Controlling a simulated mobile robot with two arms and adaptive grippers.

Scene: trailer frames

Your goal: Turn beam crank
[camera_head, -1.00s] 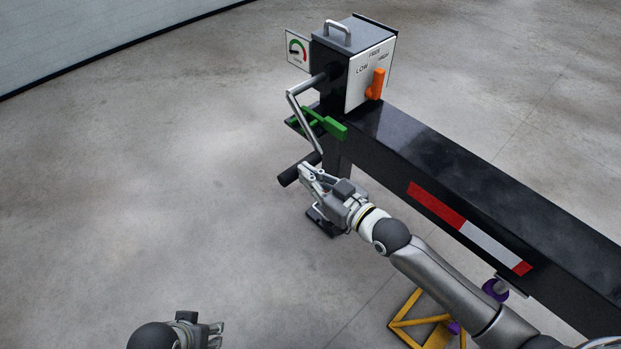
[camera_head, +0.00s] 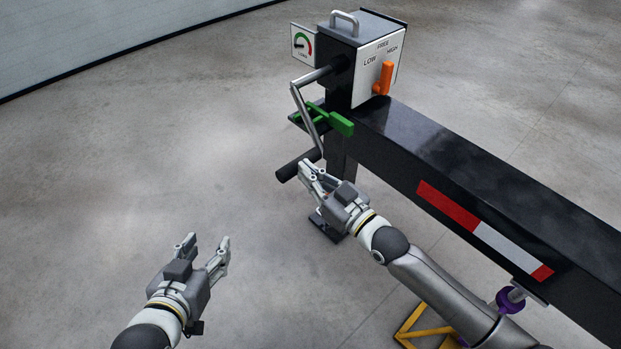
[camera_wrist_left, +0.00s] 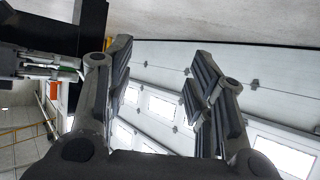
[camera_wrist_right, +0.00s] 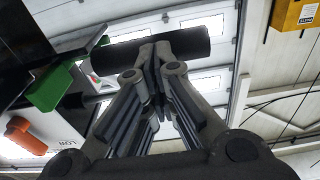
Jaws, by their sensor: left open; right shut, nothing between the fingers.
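The beam crank (camera_head: 300,112) hangs down from the black gearbox (camera_head: 338,75) on the beam's end. Its dark cylindrical handle (camera_head: 298,165) sits at the bottom and points to the lower left. My right gripper (camera_head: 312,170) is shut and empty at the handle's right end; whether it touches cannot be told. In the right wrist view the handle (camera_wrist_right: 178,47) lies across, just beyond the closed fingertips. My left gripper (camera_head: 206,247) is open and empty, to the lower left of the handle and apart from it. In the left wrist view its fingers (camera_wrist_left: 160,75) are spread.
An orange lever (camera_head: 383,78) is on the gearbox's white LOW/FREE/HIGH panel. A green part (camera_head: 340,123) sits beside the crank. The black beam (camera_head: 440,160) runs to the lower right. A yellow frame (camera_head: 412,322) stands low by my right arm. Floor at left is clear.

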